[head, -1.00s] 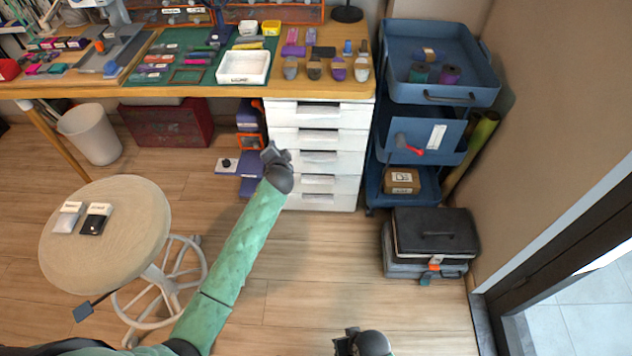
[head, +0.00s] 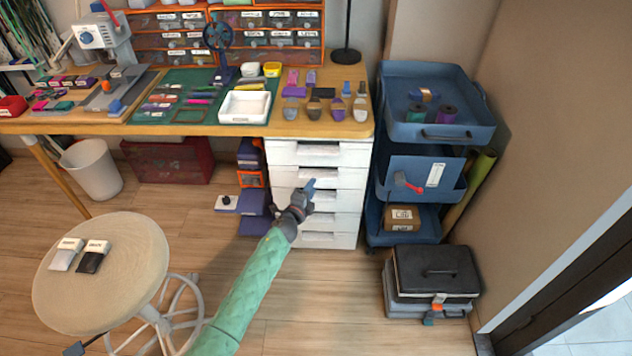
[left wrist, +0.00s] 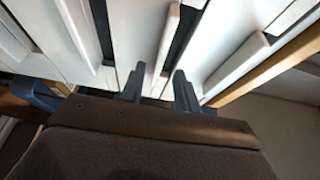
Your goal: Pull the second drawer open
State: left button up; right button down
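A white drawer unit (head: 276,205) stands under the right end of the workbench, its drawers stacked and all looking shut. The second drawer (head: 345,177) from the top has a pale bar handle (head: 319,171). My left gripper (head: 309,186) is in front of the unit, just below that handle in the head view. In the left wrist view, my left gripper (left wrist: 158,87) is open, its two dark fingers apart. The second drawer's handle (left wrist: 166,42) runs toward the gap between them; I cannot tell whether they touch it. My right gripper is not in view.
A blue cart (head: 440,133) stands right of the drawers, with black and grey cases (head: 437,270) in front of it. A round stool (head: 130,265) is at the left. The workbench (head: 230,131) overhangs the drawers. Floor before the drawers is clear.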

pick_arm(q)
jog(key=x, duration=0.4)
jog(key=shift+w, duration=0.2)
grip_shut()
